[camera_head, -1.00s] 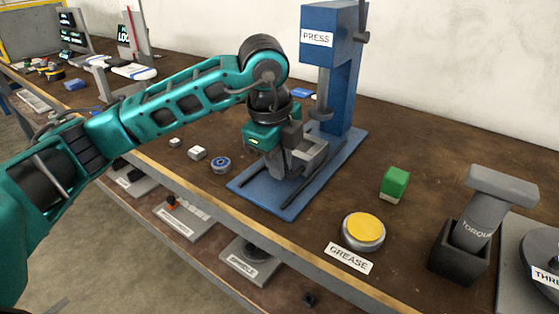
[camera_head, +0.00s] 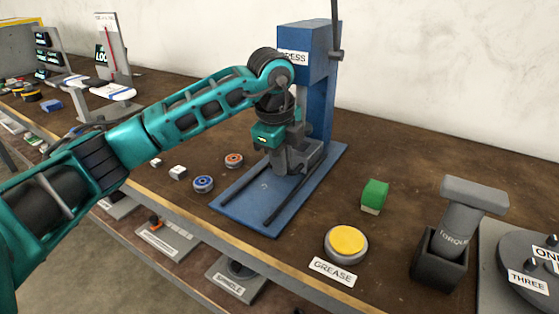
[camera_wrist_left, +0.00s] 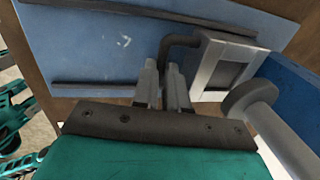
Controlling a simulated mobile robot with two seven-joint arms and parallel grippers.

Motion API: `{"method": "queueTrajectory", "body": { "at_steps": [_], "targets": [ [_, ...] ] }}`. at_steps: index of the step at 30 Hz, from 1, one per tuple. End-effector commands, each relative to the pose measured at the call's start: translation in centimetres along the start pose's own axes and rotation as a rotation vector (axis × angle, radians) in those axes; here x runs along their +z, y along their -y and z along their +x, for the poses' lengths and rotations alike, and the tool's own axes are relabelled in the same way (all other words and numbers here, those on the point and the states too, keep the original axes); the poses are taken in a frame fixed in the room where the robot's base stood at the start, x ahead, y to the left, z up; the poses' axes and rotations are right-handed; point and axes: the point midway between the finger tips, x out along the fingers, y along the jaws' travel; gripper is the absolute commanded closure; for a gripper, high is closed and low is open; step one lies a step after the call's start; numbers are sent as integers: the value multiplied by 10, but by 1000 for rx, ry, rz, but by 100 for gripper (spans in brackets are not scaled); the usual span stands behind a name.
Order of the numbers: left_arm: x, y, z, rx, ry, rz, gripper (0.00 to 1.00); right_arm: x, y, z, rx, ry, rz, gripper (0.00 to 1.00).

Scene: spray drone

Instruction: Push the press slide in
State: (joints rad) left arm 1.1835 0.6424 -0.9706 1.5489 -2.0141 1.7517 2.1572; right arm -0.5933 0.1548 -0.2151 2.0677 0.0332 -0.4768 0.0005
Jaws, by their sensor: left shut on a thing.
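The blue press (camera_head: 318,95) stands on a blue base plate (camera_head: 262,186) with two dark rails. The grey press slide (camera_head: 307,157) sits on the rails at the back of the plate, close to the column and under the ram. In the left wrist view the slide (camera_wrist_left: 205,65) is a light grey frame with a dark recess and a bent dark handle (camera_wrist_left: 178,42). My left gripper (camera_head: 280,168) is at the slide's front. Its fingers (camera_wrist_left: 163,80) are shut on the handle. The ram (camera_wrist_left: 252,95) shows beside the slide. My right gripper is out of view.
A yellow grease pad (camera_head: 347,242), a green block (camera_head: 375,194) and a torque tool in its holder (camera_head: 455,232) stand to the right. Blue-centred (camera_head: 203,183) and orange-centred (camera_head: 233,160) round parts lie left of the plate. The front of the plate is clear.

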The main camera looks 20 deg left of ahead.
Motion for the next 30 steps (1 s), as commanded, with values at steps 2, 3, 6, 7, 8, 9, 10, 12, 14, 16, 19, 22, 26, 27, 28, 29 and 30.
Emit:
{"method": "queueTrajectory", "body": {
  "at_steps": [2, 3, 6, 7, 8, 9, 10, 12, 14, 16, 19, 22, 26, 27, 28, 29, 30],
  "targets": [
    [1, 4, -2, -20, 2, -5, 86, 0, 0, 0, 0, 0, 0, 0],
    [1, 4, -2, -19, 2, -5, 82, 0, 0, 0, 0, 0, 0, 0],
    [1, 4, -2, -17, 2, -5, 72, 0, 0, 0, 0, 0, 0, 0],
    [1, 4, -2, -17, 2, -4, 69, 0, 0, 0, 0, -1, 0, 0],
    [1, 4, -2, -16, 1, -4, 67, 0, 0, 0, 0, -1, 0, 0],
    [1, 3, -2, -15, 1, -4, 63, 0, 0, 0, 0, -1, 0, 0],
    [1, 3, -2, -14, 1, -4, 62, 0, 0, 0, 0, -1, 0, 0],
    [1, 3, -2, -13, 1, -3, 62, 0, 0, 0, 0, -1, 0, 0],
    [1, 2, -2, -12, 1, -3, 62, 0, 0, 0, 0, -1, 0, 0],
    [1, 2, -2, -12, 1, -3, 62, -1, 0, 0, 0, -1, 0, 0],
    [1, 3, -7, -13, 1, -3, 62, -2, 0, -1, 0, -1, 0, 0],
    [1, 3, -21, -15, 2, -2, 62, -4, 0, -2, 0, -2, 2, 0],
    [1, 3, -48, -17, 1, -3, 62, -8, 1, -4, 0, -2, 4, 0],
    [1, 3, -58, -16, 1, -3, 62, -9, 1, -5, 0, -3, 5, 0],
    [1, 3, -65, -17, 1, -2, 62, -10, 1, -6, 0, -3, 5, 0],
    [1, 3, -72, -17, 1, -2, 62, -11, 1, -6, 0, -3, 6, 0],
    [1, 3, -80, -16, 2, -2, 62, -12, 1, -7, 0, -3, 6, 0]
  ]
}}
